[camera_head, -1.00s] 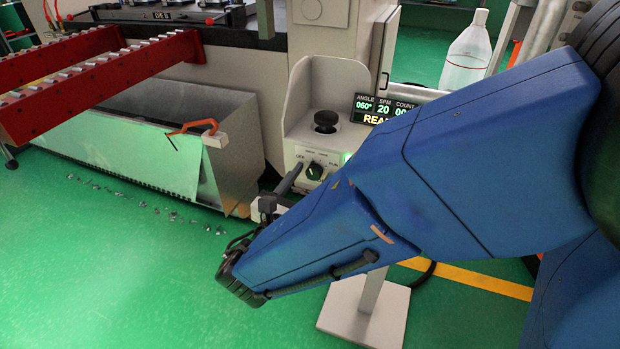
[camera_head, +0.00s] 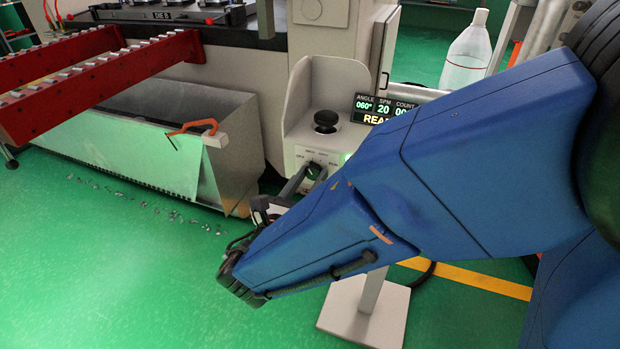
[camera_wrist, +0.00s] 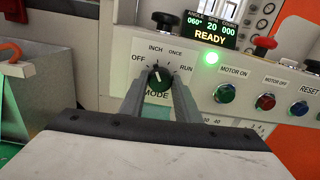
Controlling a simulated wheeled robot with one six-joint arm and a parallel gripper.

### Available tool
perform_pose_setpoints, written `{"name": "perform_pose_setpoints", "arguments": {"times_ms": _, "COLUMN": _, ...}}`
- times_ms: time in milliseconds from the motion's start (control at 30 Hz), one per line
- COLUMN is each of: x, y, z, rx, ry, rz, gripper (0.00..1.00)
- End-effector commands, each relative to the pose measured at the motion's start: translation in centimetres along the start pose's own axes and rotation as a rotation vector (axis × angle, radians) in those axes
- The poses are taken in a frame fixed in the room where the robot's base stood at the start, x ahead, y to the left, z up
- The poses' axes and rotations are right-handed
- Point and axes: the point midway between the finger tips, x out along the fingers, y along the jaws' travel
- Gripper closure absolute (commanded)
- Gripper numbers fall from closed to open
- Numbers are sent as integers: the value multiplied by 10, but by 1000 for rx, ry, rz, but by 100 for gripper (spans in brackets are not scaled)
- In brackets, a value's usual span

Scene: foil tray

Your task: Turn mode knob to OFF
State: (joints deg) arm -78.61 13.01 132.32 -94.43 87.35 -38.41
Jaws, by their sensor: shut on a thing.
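The mode knob (camera_wrist: 155,79) is a dark round knob with a white pointer mark, on a white panel labelled OFF, INCH, ONCE, RUN and MODE. In the wrist view its mark points up and left, toward the INCH side. My gripper (camera_wrist: 157,88) has one finger on each side of the knob and is shut on it. In the head view my gripper (camera_head: 308,177) reaches the control box (camera_head: 300,128), and the fingers largely cover the knob.
A black mushroom button (camera_wrist: 165,20) sits above the knob. A lit green lamp (camera_wrist: 211,57), a green button (camera_wrist: 224,93) and a red button (camera_wrist: 252,95) lie to the right. The display (camera_wrist: 210,27) reads READY. A metal bin (camera_head: 235,155) stands left of the control box.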

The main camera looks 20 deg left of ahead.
Motion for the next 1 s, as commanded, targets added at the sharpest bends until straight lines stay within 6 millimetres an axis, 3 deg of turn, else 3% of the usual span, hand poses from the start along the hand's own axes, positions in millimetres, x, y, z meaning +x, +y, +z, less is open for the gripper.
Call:
{"name": "perform_pose_setpoints", "arguments": {"times_ms": 500, "x": 0, "y": 0, "z": -1, "rx": -388, "ry": -12, "rz": 2, "gripper": 93}}
{"name": "perform_pose_setpoints", "arguments": {"times_ms": 1000, "x": 0, "y": 0, "z": -1, "rx": -523, "ry": -16, "rz": 3, "gripper": 93}}
